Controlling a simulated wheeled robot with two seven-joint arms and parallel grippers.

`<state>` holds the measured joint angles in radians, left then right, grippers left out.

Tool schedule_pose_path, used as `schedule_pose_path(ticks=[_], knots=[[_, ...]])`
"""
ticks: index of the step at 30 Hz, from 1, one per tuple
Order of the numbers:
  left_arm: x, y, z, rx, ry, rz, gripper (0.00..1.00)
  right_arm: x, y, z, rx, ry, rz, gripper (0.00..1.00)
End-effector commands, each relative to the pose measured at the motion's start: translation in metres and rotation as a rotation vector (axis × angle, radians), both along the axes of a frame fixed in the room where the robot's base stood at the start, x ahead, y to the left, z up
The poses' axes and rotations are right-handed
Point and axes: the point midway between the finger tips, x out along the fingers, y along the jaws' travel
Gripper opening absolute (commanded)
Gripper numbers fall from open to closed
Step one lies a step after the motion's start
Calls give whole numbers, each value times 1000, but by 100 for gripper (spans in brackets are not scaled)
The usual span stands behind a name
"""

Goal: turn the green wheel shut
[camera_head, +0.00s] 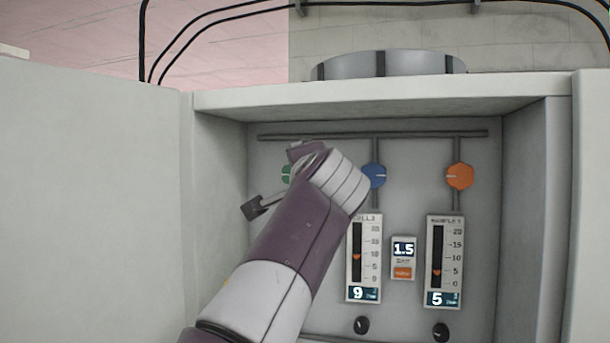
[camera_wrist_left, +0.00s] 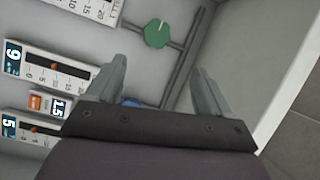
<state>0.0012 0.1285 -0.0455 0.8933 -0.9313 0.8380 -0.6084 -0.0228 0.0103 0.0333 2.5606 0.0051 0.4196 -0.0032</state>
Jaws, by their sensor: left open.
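The green wheel (camera_head: 286,174) is on the back panel at the left, partly hidden by my left arm. In the left wrist view the green wheel (camera_wrist_left: 156,35) shows whole, with a white mark running roughly across its pipe. My left gripper (camera_wrist_left: 160,65) is open, its two grey fingers apart. The wheel appears between and beyond the fingertips, with no contact visible. In the head view my wrist covers most of this gripper. My right gripper is not in view.
A blue wheel (camera_head: 374,176) and an orange wheel (camera_head: 459,176) sit to the right on their own pipes. Below are flow meters (camera_head: 443,262), a small display (camera_head: 403,258) and black knobs (camera_head: 361,325). Cabinet side walls (camera_head: 205,200) enclose the panel.

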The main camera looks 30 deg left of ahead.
Motion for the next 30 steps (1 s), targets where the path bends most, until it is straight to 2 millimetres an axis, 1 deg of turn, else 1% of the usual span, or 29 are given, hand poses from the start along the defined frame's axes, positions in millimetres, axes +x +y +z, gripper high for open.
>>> schedule_pose_path(ticks=[17,18,19,20,22,23,24,26,27,29,30], knots=[[1,0,0,-16,-14,-4,81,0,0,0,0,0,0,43],[5,-4,0,-60,-49,-31,81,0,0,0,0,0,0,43],[13,-8,-11,-101,-48,-56,81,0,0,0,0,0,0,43],[22,-12,-25,-142,-37,-78,81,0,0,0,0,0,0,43],[46,-24,-75,-263,19,-129,81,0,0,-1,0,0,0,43],[54,-30,-105,-324,52,-148,81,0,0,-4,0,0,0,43],[63,-38,-148,-409,98,-165,81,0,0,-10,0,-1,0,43],[69,-50,-212,-535,166,-176,81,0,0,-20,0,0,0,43],[69,-57,-254,-616,211,-172,81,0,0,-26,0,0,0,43],[63,-68,-317,-734,279,-153,81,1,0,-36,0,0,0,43],[55,-74,-359,-810,324,-131,81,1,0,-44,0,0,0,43]])
